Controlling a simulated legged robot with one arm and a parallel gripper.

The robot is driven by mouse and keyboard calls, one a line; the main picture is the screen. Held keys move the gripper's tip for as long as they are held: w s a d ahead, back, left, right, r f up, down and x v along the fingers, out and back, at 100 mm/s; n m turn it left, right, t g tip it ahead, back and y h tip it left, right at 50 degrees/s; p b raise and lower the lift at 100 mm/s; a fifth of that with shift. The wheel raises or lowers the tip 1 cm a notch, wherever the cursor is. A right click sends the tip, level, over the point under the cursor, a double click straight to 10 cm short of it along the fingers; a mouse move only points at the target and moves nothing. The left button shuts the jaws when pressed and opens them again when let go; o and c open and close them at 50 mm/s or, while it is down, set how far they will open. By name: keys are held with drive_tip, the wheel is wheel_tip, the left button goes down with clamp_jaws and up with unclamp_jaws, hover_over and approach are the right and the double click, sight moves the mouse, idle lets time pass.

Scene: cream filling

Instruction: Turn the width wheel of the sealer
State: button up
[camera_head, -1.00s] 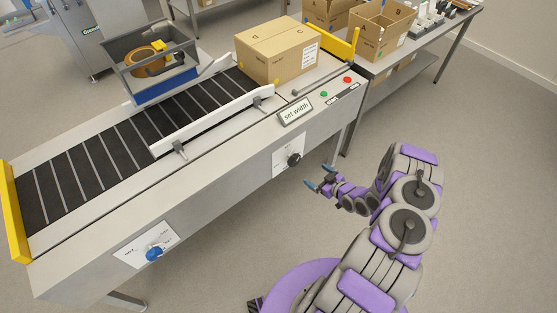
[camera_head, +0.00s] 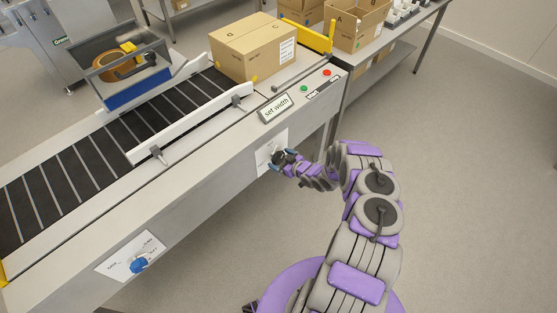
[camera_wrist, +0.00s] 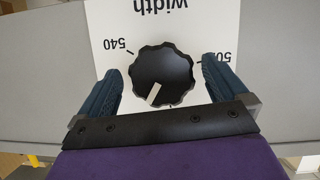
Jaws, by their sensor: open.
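The width wheel is a black scalloped knob with a white pointer mark; it sits in the middle of the wrist view (camera_wrist: 162,76) on a white plate (camera_wrist: 215,30) reading "width", with "540" at left and a partly covered "50" number at right. My gripper (camera_wrist: 162,90) is open, with one blue finger on each side of the wheel and a gap showing on both sides. In the head view my gripper (camera_head: 279,161) is at the plate on the front of the sealer (camera_head: 190,190), and hides most of the wheel.
A "set width" sign (camera_head: 276,107) stands above the plate, near a green and a red button. A cardboard box (camera_head: 252,50) sits on the belt (camera_head: 120,135). A blue knob (camera_head: 138,265) is on another plate at lower left. The floor at right is clear.

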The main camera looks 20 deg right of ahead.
drive_tip(key=shift+x, duration=0.75)
drive_tip(key=shift+w+a, duration=0.2)
drive_tip(key=shift+w, duration=0.05)
drive_tip(key=shift+c, duration=0.2)
drive_tip(key=shift+d, duration=0.1)
drive_tip(key=c, duration=0.9)
